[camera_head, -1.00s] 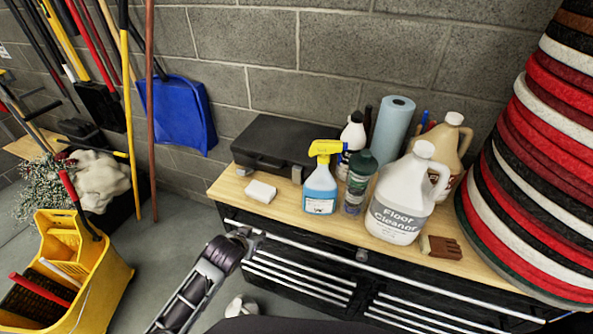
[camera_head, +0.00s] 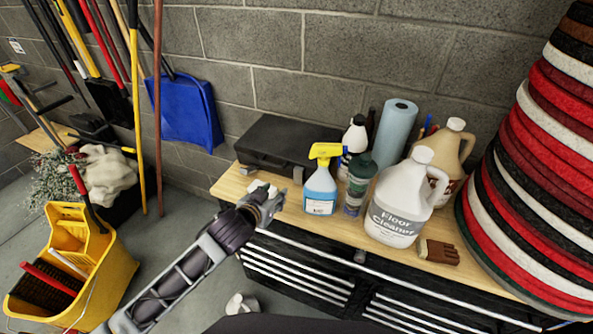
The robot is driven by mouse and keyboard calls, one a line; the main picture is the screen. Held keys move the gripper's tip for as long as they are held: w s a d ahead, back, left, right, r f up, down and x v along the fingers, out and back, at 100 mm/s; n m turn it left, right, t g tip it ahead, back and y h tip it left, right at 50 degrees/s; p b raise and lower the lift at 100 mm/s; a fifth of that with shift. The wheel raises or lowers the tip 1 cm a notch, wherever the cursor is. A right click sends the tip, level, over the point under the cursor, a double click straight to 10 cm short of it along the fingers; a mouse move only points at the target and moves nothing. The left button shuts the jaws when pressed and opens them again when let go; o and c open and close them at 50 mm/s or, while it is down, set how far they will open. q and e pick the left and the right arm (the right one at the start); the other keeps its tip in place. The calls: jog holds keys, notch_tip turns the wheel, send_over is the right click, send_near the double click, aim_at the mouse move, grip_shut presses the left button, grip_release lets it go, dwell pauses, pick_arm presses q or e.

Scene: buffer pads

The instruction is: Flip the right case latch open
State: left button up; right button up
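The black case (camera_head: 290,140) lies closed on the wooden top of the cabinet, against the block wall. Its right latch (camera_head: 298,174) shows as a small grey piece at the right end of the front face. My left gripper (camera_head: 268,198) is over the front edge of the top, in front of the case and apart from the latch in the picture. Its fingers are too small and bunched to tell open from shut.
A blue spray bottle (camera_head: 320,190) stands close to the case's right end. A green bottle (camera_head: 355,190) and a floor cleaner jug (camera_head: 395,212) stand further right. A yellow bucket (camera_head: 95,275) is at left.

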pick_arm(q)
jog(key=shift+t+h, duration=0.4)
jog(key=shift+h, duration=0.1)
jog(key=r, duration=0.1)
jog(key=d+r, duration=0.2)
jog(key=r, duration=0.1)
pick_arm(e)
jog(key=shift+d+r, duration=0.2)
jog(key=shift+d, duration=0.4)
jog(key=shift+a, duration=0.15)
pick_arm(q)
jog(key=p, duration=0.1)
send_near(298, 170)
jog(key=shift+w, duration=0.5)
jog(key=shift+p+x, duration=0.5)
jog(key=shift+x, duration=1.35)
jog(key=shift+p+x, duration=0.3)
jog(key=shift+x, duration=1.5)
jog(key=shift+d+f, duration=0.15)
pick_arm(e)
jog(key=shift+a+r, duration=0.2)
jog(key=shift+r, duration=0.4)
jog(key=shift+a+r, duration=0.2)
jog(key=shift+r, duration=0.35)
jog(key=shift+d, duration=0.2)
